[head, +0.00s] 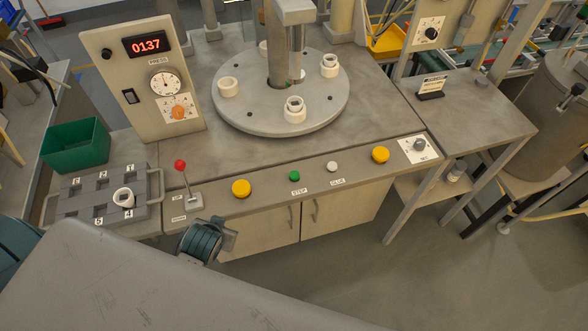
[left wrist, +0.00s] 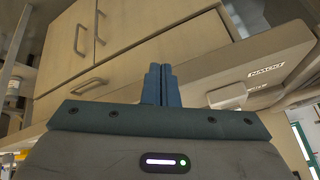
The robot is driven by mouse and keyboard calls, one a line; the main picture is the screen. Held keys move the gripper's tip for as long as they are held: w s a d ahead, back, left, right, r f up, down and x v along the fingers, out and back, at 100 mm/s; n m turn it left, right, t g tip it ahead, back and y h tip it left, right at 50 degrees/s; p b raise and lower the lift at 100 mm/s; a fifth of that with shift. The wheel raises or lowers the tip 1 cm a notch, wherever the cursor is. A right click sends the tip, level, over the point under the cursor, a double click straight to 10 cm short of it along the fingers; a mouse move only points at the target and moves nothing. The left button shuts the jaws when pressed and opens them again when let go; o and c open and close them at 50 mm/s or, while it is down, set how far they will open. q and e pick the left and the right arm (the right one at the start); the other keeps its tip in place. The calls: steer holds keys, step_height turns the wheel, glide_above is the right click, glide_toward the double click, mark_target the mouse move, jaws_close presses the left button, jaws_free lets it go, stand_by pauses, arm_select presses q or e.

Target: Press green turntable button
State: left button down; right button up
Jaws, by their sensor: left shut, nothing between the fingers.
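The green button (head: 294,175) sits on the front strip of the bench, above a label that reads STEP. The round grey turntable (head: 245,118) is behind it and carries several white ring-shaped holders. My left gripper (left wrist: 160,85) is shut and empty in the left wrist view, with its two fingers together. It faces the bench's cabinet front below the top edge. In the head view my left wrist is in front of the bench, left of and nearer than the green button, not touching it; the fingertips are not clear there. My right gripper is not in view.
Two yellow buttons (head: 241,188), a white button (head: 332,166) and a red-knobbed lever (head: 181,166) share the strip. A gauge panel (head: 142,80) reading 0137 stands behind. A grey slotted tray (head: 88,192) and green bin (head: 75,146) are at left. Cabinet doors (left wrist: 95,45) have handles.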

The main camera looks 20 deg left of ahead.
arm_select(q)
steer(key=w+r+t, duration=0.1)
steer(key=w+r, duration=0.1)
steer(key=w+a+r+t+y, duration=0.1)
steer(key=w+r, duration=0.1)
steer(key=r, duration=0.1)
steer(key=w+a+r+t, duration=0.1)
steer(key=w+r, duration=0.1)
steer(key=r, duration=0.1)
steer(key=shift+w+a+r+n+t+y, duration=0.15)
steer(key=shift+n+t+y, duration=0.15)
steer(key=shift+t+y, duration=0.1)
steer(key=w+d+r+m+t+h+p, duration=0.1)
steer(key=w+d+r+m+t+h, duration=0.15)
steer(key=w+r+t, duration=0.45)
steer(key=w+d+r+m+t+h, duration=0.1)
steer(key=w+d+r+m+t, duration=0.25)
steer(key=r, duration=0.65)
steer(key=w+d+m+g+h, duration=0.5)
steer(key=d+m+h, duration=0.6)
steer(key=m+h, duration=0.15)
step_height(320, 180, down, 11)
steer(key=a+m+g+y+p, duration=0.1)
steer(key=g+y, duration=0.3)
steer(key=g, duration=0.5)
steer(key=shift+a+r+y, duration=0.2)
steer(key=shift+y, duration=0.1)
